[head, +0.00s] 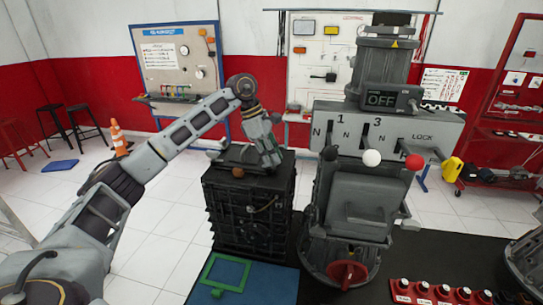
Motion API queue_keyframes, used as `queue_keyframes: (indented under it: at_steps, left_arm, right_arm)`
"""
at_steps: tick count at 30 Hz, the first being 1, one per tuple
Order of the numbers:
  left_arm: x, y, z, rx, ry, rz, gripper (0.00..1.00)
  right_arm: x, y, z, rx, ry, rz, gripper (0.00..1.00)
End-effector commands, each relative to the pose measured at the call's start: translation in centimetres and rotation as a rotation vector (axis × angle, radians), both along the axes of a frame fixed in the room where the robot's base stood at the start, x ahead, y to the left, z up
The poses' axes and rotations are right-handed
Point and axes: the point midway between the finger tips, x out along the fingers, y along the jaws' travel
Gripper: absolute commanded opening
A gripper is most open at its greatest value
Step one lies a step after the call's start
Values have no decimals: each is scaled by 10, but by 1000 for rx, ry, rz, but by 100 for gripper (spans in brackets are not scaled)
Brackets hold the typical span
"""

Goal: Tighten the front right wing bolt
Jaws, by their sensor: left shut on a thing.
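A black engine block-like case (252,222) stands at the centre-left of the head view. Dark grey parts and a small brown knob (239,172) show on its top. My left gripper (272,162) points down at the right side of that top. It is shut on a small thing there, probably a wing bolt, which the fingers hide. I cannot make out how the bolt is turned. My right gripper is not in view.
A grey trainer machine with a display reading OFF (380,98) and levers with white (372,158) and red (414,162) knobs stands close on the right. A blue mat (245,285) lies in front of the case. Red button boxes (440,294) sit at lower right.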

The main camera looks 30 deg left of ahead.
Motion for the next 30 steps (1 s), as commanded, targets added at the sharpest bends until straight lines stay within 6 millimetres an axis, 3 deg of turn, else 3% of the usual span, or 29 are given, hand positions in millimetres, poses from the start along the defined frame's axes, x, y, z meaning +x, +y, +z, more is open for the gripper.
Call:
queue_keyframes:
  at_steps: [7, 8, 12, 23, 30]
  left_arm:
    - [1, 0, 2, -1, -6, -1, 0]
    - [1, 0, 2, -1, -6, -1, 18]
    - [0, 0, 1, 0, -4, -1, 36]
    - [0, 0, 1, 1, -2, 0, 36]
    - [-1, 5, 13, 0, -2, 1, 36]
  right_arm:
    - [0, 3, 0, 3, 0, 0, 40]
    - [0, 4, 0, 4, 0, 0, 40]
    - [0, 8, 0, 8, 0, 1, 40]
    - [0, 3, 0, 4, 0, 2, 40]
    - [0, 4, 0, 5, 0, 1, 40]
